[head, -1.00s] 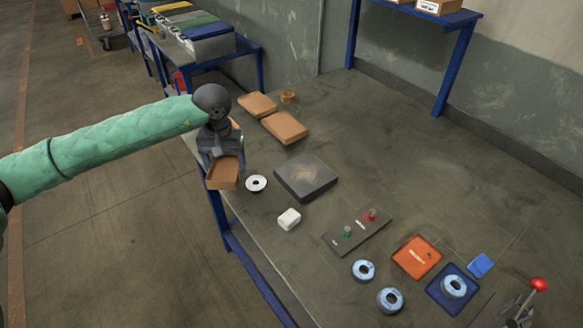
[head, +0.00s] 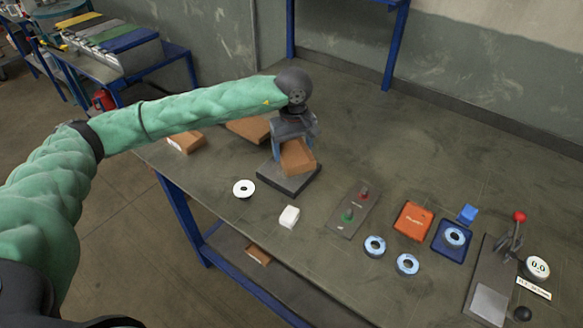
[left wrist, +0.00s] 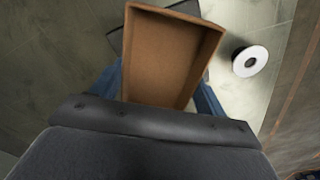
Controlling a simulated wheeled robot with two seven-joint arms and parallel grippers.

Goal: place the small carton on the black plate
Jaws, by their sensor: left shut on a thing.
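My left gripper (head: 294,139) is shut on a small brown carton (head: 298,158), which hangs tilted over the black plate (head: 289,183). The plate is a dark square slab on the bench, and the carton and gripper hide its back part. I cannot tell whether the carton touches it. In the left wrist view the carton (left wrist: 168,58) shows its hollow inside between the blue fingers, with a dark edge of the plate behind it. My right gripper is not in view.
A white disc (head: 244,189) and a white block (head: 289,216) lie near the plate's front. Brown cartons (head: 186,141) (head: 248,129) lie to its left, partly behind my arm. A button panel (head: 353,209), an orange box (head: 413,221) and a blue tray (head: 452,241) stand right. The back right is clear.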

